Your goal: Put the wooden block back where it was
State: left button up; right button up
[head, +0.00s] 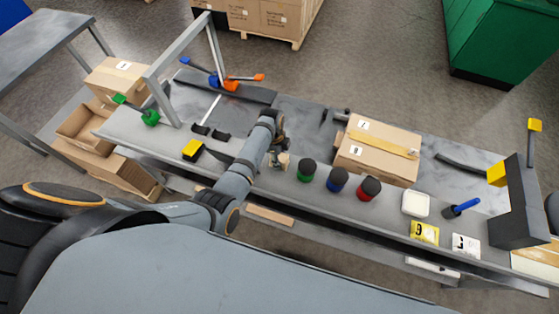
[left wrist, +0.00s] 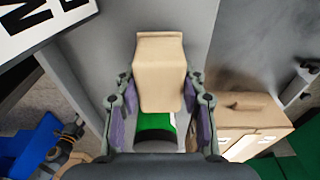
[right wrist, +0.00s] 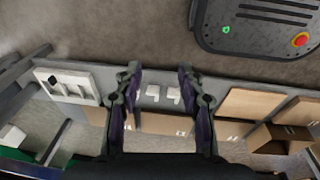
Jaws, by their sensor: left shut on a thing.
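The wooden block (left wrist: 159,70) is pale tan and held between the two fingers of my left gripper (left wrist: 159,105). In the left wrist view that can (left wrist: 155,122) shows beyond the block. I cannot tell whether the block touches the bench. My right gripper (right wrist: 160,80) shows in the right wrist view, fingers apart, with nothing between them.
Blue (head: 338,179) and red (head: 369,188) cans stand right of the green one. Behind them is a cardboard box (head: 377,150). A yellow-black block (head: 193,150) lies left of my left arm. A grey frame (head: 163,62) rises at the bench's left; a dark upright (head: 520,205) stands at right.

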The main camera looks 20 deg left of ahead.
pick_arm(q)
jog(key=shift+w+d+f, duration=0.1)
jog(key=shift+w+f, duration=0.05)
jog(key=shift+f, duration=0.4)
jog(key=shift+d+r, duration=0.15)
jog(key=shift+c, duration=0.5)
jog(key=o, duration=0.9)
jog(key=shift+c, duration=0.2)
jog(key=shift+o, duration=1.2)
jog(key=r, duration=0.4)
jog(key=a+r, duration=0.1)
jog(key=r, duration=0.7)
jog(key=shift+a, duration=0.3)
pick_arm(e)
jog(key=shift+s+f, duration=0.15)
jog(key=shift+f, duration=0.45)
